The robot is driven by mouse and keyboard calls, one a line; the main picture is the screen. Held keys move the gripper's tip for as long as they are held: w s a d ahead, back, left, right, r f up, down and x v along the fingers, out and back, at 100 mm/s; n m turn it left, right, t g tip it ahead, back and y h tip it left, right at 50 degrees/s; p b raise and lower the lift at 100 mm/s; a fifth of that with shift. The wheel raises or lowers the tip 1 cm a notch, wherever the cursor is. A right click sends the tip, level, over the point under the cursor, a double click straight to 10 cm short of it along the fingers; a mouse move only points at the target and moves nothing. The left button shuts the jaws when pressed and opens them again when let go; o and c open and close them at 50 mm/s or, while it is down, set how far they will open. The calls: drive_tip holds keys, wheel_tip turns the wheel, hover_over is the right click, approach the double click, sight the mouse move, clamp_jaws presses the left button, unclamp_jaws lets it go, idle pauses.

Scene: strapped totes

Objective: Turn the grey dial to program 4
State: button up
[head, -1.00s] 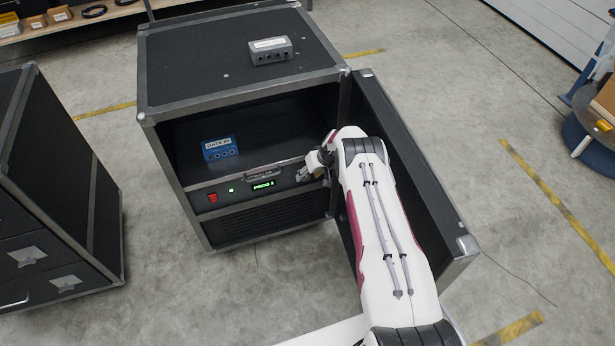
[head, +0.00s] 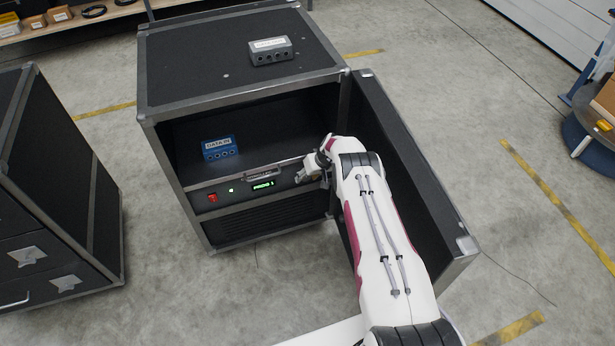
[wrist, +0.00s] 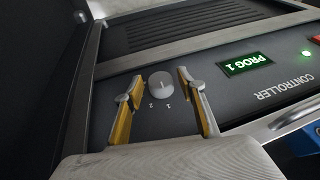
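The grey dial (wrist: 161,86) is a round knob on the dark controller panel in the wrist view, with the numbers 1 and 2 readable beside it. Other marks are hidden or too small to read. My gripper (wrist: 160,77) is open, one finger on each side of the dial, with a gap showing to each finger. In the head view my gripper (head: 303,176) is at the right end of the panel and hides the dial. The green display (wrist: 245,64) reads PROG 1; it also shows in the head view (head: 263,185).
A lit green lamp (wrist: 306,52), a metal handle (wrist: 297,113) and a red switch (head: 212,197) are on the panel. A blue box (head: 220,149) sits on the shelf above. The open case door (head: 405,165) stands close to the right of my arm.

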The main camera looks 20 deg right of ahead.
drive_tip(key=c, duration=0.7)
drive_tip(key=shift+d+f+y, duration=0.1)
drive_tip(key=shift+f+y, duration=0.05)
drive_tip(key=shift+y, duration=0.65)
drive_tip(key=o, duration=1.1)
drive_tip(key=shift+d+r, duration=0.1)
drive_tip(key=shift+r, duration=0.3)
drive_tip(key=shift+v, duration=5.75)
